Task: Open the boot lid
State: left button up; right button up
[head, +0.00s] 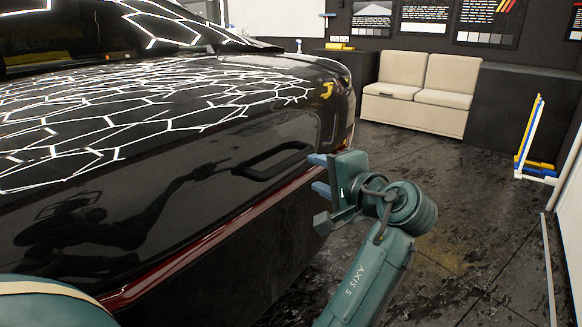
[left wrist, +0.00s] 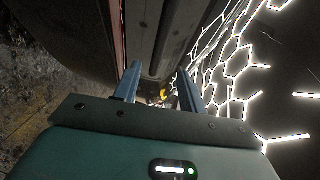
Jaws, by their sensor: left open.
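The black boot lid (head: 150,205) of the car fills the left of the head view and looks closed. A dark bar handle (head: 272,162) stands out from its rear face. My left gripper (head: 316,173) is open and empty at the right end of the handle, its two blue fingers pointing toward it. In the left wrist view, the open fingers (left wrist: 160,82) point along dark bar-like shapes on the car; I cannot tell whether the handle lies between them or whether they touch it. My right gripper is not in view.
A beige sofa (head: 420,88) stands against the back wall beside a dark cabinet (head: 525,110). A rack with blue and yellow parts (head: 533,145) stands at the right. The dark, stained floor (head: 450,215) is clear behind the car.

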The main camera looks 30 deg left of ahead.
aim_at(292, 163)
pick_arm(q)
jog(key=b+x, duration=0.2)
jog(key=x, duration=0.9)
jog(key=shift+w+a, duration=0.2)
jog(key=shift+a, duration=0.15)
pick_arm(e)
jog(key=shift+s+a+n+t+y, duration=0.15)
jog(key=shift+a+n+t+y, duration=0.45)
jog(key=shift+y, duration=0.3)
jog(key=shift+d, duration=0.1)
pick_arm(q)
grip_shut()
